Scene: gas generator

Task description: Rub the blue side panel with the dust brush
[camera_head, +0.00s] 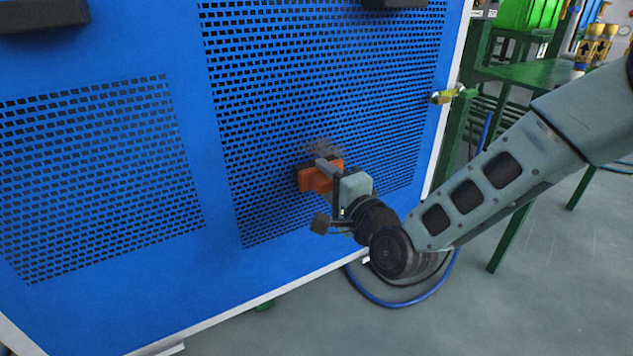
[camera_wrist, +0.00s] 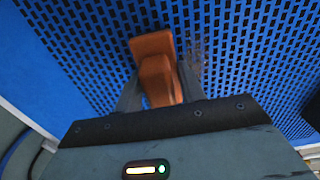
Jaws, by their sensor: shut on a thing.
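The blue side panel (camera_head: 190,240) fills the left and middle of the head view and has two perforated grilles. My gripper (camera_head: 330,175) is at the lower part of the larger grille, shut on the dust brush (camera_head: 312,178), an orange block. In the wrist view the orange-brown brush (camera_wrist: 158,65) sits between the fingers of my gripper (camera_wrist: 158,92), close against the perforated panel (camera_wrist: 85,40). Whether its bristles touch the panel cannot be told. A greyish-brown dust smudge (camera_head: 322,147) shows on the grille just above the brush. In the wrist view a faint brownish patch shows right of the brush.
Dark handles (camera_head: 42,16) stick out from the panel's top. A green metal table (camera_head: 525,75) with a green crate (camera_head: 528,14) stands to the right. A blue hose (camera_head: 410,300) lies on the grey floor below the panel's right edge. Open floor lies at the lower right.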

